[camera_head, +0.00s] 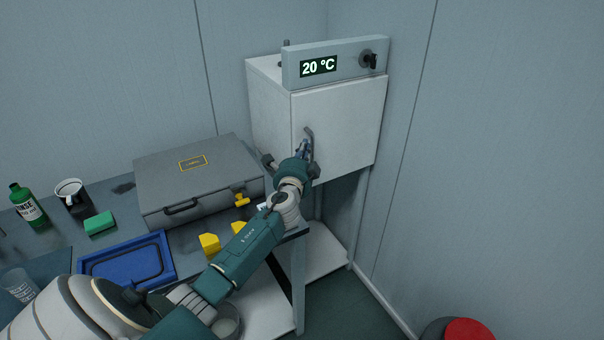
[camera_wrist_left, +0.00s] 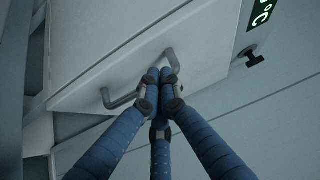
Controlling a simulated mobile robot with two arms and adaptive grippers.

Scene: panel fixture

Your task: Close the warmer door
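The warmer (camera_head: 270,105) is a white cabinet at the back right, with a panel reading 20 °C on top. Its door (camera_head: 345,120) looks flush or nearly flush with the cabinet front; I cannot tell if a small gap remains. The door also shows in the left wrist view (camera_wrist_left: 110,70). A grey bar handle (camera_head: 309,137) is on the door, and it also shows in the left wrist view (camera_wrist_left: 121,101). My left gripper (camera_head: 304,148) is at the handle, its fingertips (camera_wrist_left: 160,75) together against or across the bar, hiding its middle. My right gripper is not in view.
A grey case (camera_head: 190,180) stands on the bench left of the warmer. A blue tray (camera_head: 125,262), green sponge (camera_head: 100,223), mug (camera_head: 72,192), green bottle (camera_head: 27,204) and yellow pieces (camera_head: 210,243) are also there. A wall stands close on the right.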

